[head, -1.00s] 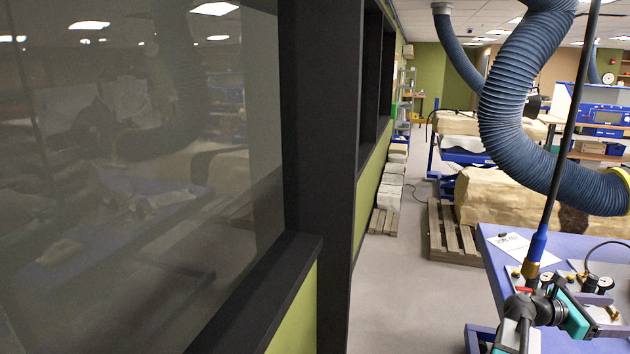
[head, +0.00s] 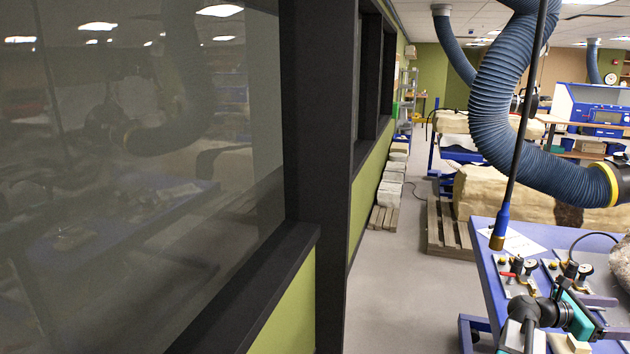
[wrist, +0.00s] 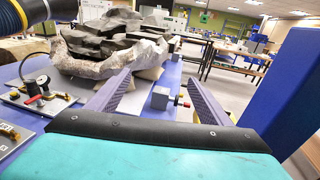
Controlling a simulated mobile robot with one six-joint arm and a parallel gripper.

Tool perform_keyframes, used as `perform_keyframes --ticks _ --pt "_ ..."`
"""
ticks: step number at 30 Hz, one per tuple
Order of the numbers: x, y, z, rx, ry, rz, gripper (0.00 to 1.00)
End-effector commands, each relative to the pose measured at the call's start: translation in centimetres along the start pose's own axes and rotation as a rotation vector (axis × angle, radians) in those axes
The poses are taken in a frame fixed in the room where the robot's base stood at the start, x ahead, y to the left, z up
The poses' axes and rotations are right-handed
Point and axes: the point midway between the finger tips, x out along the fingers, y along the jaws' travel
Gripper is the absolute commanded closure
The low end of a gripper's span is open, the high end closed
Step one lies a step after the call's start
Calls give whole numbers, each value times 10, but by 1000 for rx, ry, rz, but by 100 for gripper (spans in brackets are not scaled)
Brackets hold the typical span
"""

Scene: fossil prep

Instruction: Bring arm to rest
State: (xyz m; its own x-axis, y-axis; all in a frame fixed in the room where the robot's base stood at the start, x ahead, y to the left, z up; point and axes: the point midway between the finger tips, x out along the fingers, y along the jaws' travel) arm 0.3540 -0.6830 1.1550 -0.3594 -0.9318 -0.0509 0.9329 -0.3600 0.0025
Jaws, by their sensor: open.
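My gripper (wrist: 158,88) is open and empty in the wrist view, its two purple fingers spread apart over the blue table. In the head view my gripper (head: 610,316) is at the lower right, beside the table edge, partly cut off by the frame. Ahead of the fingers, a dark fossil block in a pale jacket (wrist: 88,68) rests on the table; its edge shows at the right of the head view (head: 621,262). A small grey fitting with a red knob (wrist: 162,98) is seen between the fingers.
The blue table (head: 483,235) carries gauges and valves (wrist: 37,97). A blue extraction hose (head: 500,120) and a black rod (head: 522,120) hang above it. A dark-framed window wall (head: 335,180) stands left. Grey floor (head: 400,270) is clear between. A blue post (wrist: 290,85) is right in the wrist view.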

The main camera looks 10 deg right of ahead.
Motion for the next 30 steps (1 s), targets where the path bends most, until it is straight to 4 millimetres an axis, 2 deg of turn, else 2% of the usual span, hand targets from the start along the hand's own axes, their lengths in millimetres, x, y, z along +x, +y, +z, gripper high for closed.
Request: perform_keyframes --ticks 8,17,20,23,30 --pt "-18 19 -22 -11 5 36 27" --pt "-54 49 -71 -51 22 101 27" --pt "-74 62 -98 -74 31 134 27" --pt "-100 76 -134 -104 45 176 27" --pt "-166 96 -233 -168 124 268 27"
